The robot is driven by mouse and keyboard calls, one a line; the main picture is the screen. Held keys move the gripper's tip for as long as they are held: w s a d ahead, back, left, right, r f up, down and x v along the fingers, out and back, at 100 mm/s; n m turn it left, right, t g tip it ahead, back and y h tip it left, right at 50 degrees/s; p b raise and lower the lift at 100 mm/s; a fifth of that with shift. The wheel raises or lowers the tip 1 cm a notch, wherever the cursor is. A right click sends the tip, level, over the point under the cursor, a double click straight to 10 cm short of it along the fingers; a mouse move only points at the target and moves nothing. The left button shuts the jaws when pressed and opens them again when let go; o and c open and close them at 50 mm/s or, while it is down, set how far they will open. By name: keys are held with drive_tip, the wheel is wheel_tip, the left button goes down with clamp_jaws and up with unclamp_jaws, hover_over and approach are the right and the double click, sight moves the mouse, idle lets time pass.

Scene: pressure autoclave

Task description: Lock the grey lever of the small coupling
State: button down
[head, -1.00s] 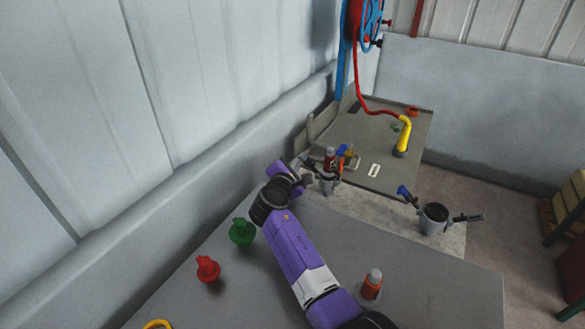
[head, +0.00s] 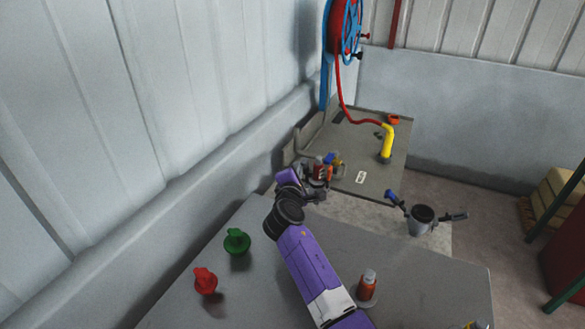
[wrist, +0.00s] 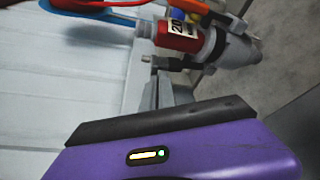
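The small coupling (head: 321,178) stands at the far end of the bench with a red plug in it. In the wrist view the red plug (wrist: 182,35) carries a white label and sits in the grey coupling body (wrist: 232,50). A blue lever (head: 329,158) shows on its upper side. A short dark grey rod (wrist: 172,63), apparently the grey lever, sticks out of the coupling beside my fingertips. My gripper (wrist: 160,80) looks shut, with its fingers close together just below this rod. I cannot tell whether they touch. In the head view my gripper (head: 310,190) partly hides the coupling.
A larger open coupling (head: 422,222) with blue and grey levers stands to the right. A yellow pipe (head: 386,143) with a red hose stands behind. Green (head: 236,241) and red (head: 205,280) plugs and an orange-grey plug (head: 368,287) stand near my arm. A wall runs along the left.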

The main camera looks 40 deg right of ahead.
drive_tip(key=shift+s+d+r+p, duration=0.2)
drive_tip(key=shift+s+p, duration=0.1)
drive_tip(key=shift+s, duration=0.1)
drive_tip(key=shift+s+d, duration=0.2)
drive_tip(key=shift+s, duration=0.05)
idle(0.3)
wheel_tip(320, 180, up, 20)
drive_tip(key=p, duration=0.1)
drive_tip(key=shift+w+a, duration=0.25)
drive_tip(key=shift+a, duration=0.1)
drive_tip(key=shift+p, duration=0.35)
